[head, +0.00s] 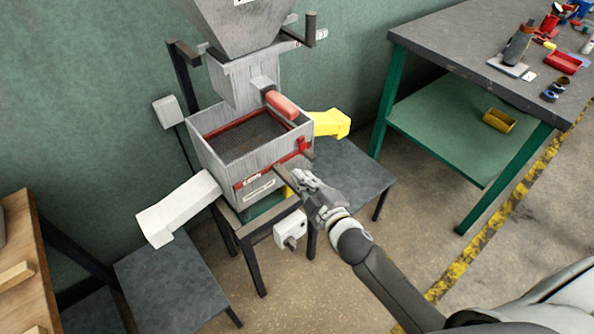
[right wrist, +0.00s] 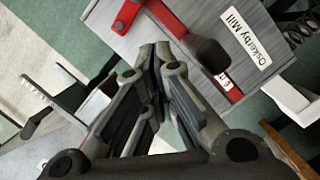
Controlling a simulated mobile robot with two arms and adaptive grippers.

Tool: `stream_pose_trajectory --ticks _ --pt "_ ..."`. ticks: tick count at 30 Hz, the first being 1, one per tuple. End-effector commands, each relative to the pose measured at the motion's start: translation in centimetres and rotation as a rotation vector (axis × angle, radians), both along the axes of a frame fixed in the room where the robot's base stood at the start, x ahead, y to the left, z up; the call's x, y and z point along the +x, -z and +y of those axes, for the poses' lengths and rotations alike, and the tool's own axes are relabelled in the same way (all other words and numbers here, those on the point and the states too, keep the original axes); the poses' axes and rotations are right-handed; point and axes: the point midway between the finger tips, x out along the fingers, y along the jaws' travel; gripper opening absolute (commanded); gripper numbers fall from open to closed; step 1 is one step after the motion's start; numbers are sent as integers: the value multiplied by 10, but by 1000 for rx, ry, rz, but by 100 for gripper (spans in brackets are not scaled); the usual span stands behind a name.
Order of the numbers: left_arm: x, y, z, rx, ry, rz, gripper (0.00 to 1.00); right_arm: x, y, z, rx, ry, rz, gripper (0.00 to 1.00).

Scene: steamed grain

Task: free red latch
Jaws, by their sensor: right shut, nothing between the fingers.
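The grey mill box (head: 216,160) has a red frame around its dark screen. A red latch (head: 302,145) sits at the right end of its front face, at the end of a red strip. In the right wrist view a red latch piece (right wrist: 127,17) shows at the top left of the face, and a dark handle (right wrist: 210,52) projects by the red strip. My right gripper (head: 300,180) is shut and empty, in front of the box, just below the latch. Its fingertips (right wrist: 157,52) point at the box face; contact cannot be told. My left gripper is out of view.
A white chute (head: 180,207) extends left and a yellow chute (head: 330,123) right. A hopper (head: 236,22) and a red-gripped handle (head: 283,104) stand above. A white switch box (head: 290,230) hangs below. A workbench (head: 450,42) with tools stands right.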

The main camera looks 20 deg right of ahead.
Motion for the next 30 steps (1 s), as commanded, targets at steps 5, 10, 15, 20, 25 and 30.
stream_pose_trajectory --ticks 5,10,15,20,25,30 --pt "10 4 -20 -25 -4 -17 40 -28 -1 -3 1 0 2 0" --pt "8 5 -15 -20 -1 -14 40 -42 -4 -5 0 -1 -1 0" --pt "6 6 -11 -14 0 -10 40 -46 -5 -5 0 -1 -1 0" --pt "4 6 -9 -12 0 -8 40 -46 -5 -5 0 0 -1 0" --pt "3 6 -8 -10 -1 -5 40 -46 -5 -6 5 4 4 0" --pt "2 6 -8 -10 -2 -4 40 -53 5 -16 60 70 77 0"
